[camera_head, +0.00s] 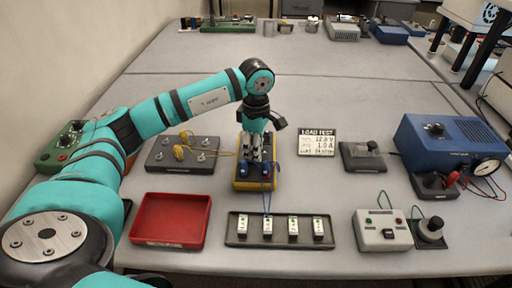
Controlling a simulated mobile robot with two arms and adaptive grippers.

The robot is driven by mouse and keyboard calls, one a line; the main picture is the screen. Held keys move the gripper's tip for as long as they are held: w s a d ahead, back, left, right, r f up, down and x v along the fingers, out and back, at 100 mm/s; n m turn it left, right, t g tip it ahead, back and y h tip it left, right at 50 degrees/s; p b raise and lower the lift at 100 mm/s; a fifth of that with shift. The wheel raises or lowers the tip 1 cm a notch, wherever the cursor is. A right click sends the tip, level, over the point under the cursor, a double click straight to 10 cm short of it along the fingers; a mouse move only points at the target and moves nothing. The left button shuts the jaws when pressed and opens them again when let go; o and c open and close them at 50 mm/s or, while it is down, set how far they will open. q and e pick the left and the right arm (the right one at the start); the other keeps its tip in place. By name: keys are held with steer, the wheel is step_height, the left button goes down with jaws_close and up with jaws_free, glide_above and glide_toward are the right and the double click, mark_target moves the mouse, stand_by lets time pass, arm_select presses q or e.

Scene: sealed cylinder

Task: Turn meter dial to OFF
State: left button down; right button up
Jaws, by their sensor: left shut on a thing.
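The meter (242,187), a dark-faced box with a yellow casing, lies near the middle of the table. Blue pieces show on its front part, with thin leads running from it. My left gripper (256,160) points down over the meter's face and is shut on the dial. The fingers hide the dial, so its pointer and the OFF mark cannot be read. My right gripper is not in view.
A grey terminal board (165,160) with yellow clips is left of the meter. A red tray (170,240), a dark tray (233,234) with white modules and a switch box (382,238) lie in front. A LOAD TEST card (317,142) and blue supply (450,142) are right.

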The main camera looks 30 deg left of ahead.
arm_select(q)
steer(key=c, duration=1)
jaws_free()
steer(key=shift+r, duration=0.1)
step_height(320, 180, up, 12)
steer(key=shift+f, duration=0.1)
